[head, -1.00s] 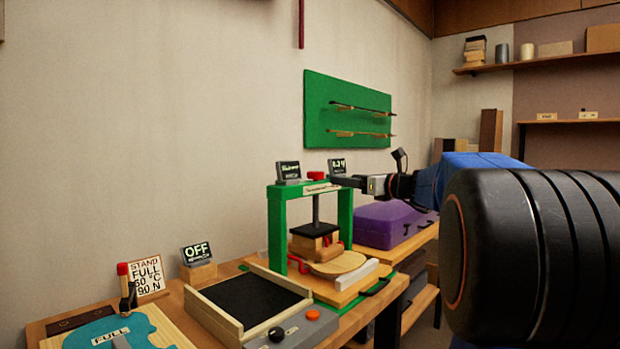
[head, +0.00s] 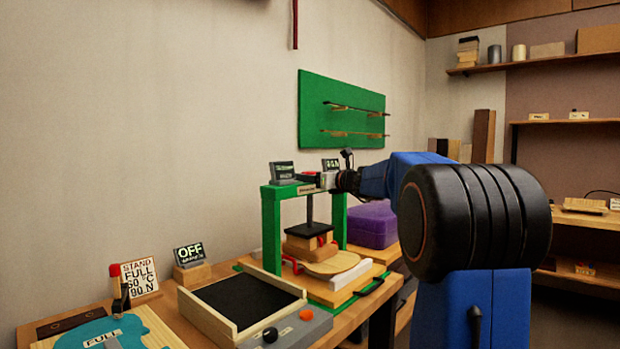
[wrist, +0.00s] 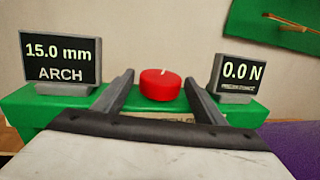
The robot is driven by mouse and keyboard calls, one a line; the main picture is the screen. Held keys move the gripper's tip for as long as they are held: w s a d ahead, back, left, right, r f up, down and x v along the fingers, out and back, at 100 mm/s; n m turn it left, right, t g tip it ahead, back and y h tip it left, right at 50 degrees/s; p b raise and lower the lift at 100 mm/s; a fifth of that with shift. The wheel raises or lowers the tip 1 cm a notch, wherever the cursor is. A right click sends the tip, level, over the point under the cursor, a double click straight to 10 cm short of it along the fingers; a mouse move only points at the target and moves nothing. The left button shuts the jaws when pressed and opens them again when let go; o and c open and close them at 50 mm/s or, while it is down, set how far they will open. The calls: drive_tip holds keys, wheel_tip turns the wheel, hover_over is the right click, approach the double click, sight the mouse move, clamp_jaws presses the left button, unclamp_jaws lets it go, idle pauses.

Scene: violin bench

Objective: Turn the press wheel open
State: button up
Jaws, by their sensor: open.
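The green press (head: 271,235) stands on the bench, with a black plate (head: 310,230) on its screw above wooden blocks. In the wrist view, the red press wheel (wrist: 161,86) sits on the green top beam (wrist: 20,110) and has a white mark on it. My gripper (head: 309,181) is at the beam's height; in the wrist view its open fingers (wrist: 159,78) lie either side of the wheel, with visible gaps. The left display (wrist: 60,58) reads 15.0 mm ARCH; the right display (wrist: 243,75) reads 0.0 N.
A purple case (head: 371,226) stands right of the press. A black-topped tray (head: 241,300) and an OFF display (head: 189,254) stand to its left. A green board (head: 341,112) with bows hangs on the wall behind.

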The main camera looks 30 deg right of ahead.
drive_tip(key=shift+w, duration=0.2)
drive_tip(key=c, duration=1.1)
drive_tip(key=shift+o, duration=0.3)
drive_tip(key=shift+n+y, duration=0.3)
drive_tip(key=shift+y, duration=0.2)
drive_tip(key=n+g+y, duration=0.1)
drive_tip(key=n+y, duration=0.1)
drive_tip(key=y, duration=0.1)
drive_tip(key=shift+d+n+g+y, duration=0.1)
drive_tip(key=shift+n+g+y, duration=0.2)
drive_tip(key=shift+y, duration=0.1)
drive_tip(key=shift+n+g+y, duration=2.1)
drive_tip(key=shift+n+y, duration=0.1)
drive_tip(key=shift+y, duration=0.5)
